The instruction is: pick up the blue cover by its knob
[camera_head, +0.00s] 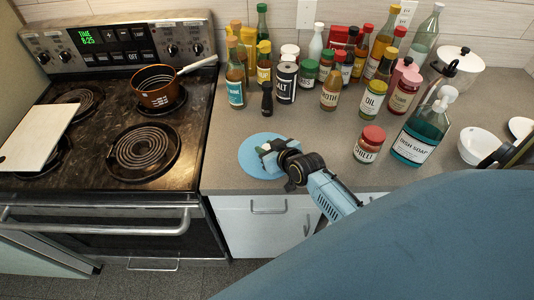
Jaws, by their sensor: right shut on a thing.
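The blue cover (250,166) is a flat, round, light-blue disc near the counter's front edge, just right of the stove. My right gripper (267,151) comes in from the lower right and is over the cover's middle. It is shut on the cover's knob, which the fingers hide. The cover looks level, and I cannot tell whether it rests on the counter or is slightly above it. My left gripper is not in view.
Several bottles, jars and cans crowd the counter's back. A chili jar (369,144) and a dish soap bottle (420,135) stand right of my gripper. Left is the coil stove (100,185) with a brown pan (155,93) and a white board (35,135).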

